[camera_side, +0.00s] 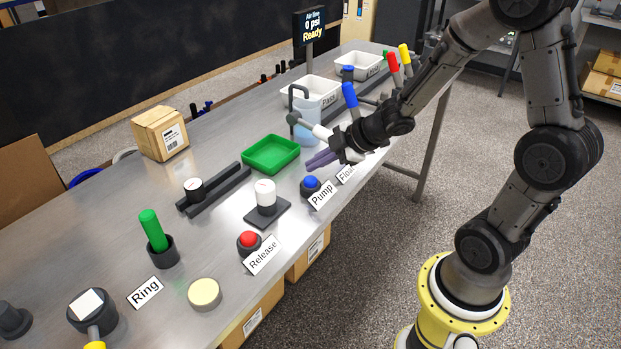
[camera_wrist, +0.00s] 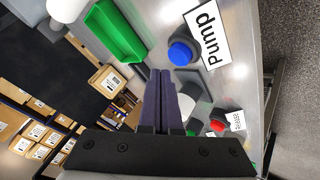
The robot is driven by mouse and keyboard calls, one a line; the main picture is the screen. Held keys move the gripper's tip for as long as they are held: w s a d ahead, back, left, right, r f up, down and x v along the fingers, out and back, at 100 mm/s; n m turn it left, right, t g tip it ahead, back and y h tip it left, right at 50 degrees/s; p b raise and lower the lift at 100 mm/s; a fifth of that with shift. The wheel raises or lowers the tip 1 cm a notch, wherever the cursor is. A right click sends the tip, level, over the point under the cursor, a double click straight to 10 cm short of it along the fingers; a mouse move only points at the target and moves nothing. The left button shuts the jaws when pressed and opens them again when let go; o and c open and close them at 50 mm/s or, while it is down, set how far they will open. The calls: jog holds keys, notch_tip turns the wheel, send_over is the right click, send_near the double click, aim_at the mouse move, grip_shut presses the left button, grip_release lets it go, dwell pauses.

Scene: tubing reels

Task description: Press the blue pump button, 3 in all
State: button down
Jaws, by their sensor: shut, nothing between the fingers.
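The blue pump button (camera_side: 311,182) sits on a dark round base on the metal table, beside a white "Pump" label (camera_side: 322,194). The button also shows in the wrist view (camera_wrist: 180,54), with its label (camera_wrist: 207,35) to its right. My gripper (camera_side: 308,163) is shut and empty, its purple fingers side by side. In the side view the fingertips are above and just behind the button, apart from it. In the wrist view the fingertips (camera_wrist: 160,72) point toward the button's lower left. The sign (camera_side: 312,23) reads "Air line 0 psi Ready".
A green tray (camera_side: 271,154) lies left of my gripper. A white cylinder on a dark plate (camera_side: 267,196) and a red button with a "Release" label (camera_side: 249,241) stand nearer the camera. A clear jug (camera_side: 306,125) and colored levers (camera_side: 350,95) stand behind my gripper.

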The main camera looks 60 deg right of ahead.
aim_at(316, 179)
jog(key=shift+r, duration=2.15)
dwell(0.9)
jog(key=shift+r, duration=1.95)
jog(key=shift+f, duration=0.1)
jog(key=shift+f, duration=4.35)
jog(key=shift+f, duration=0.15)
jog(key=shift+f, duration=0.25)
jog(key=shift+f, duration=0.15)
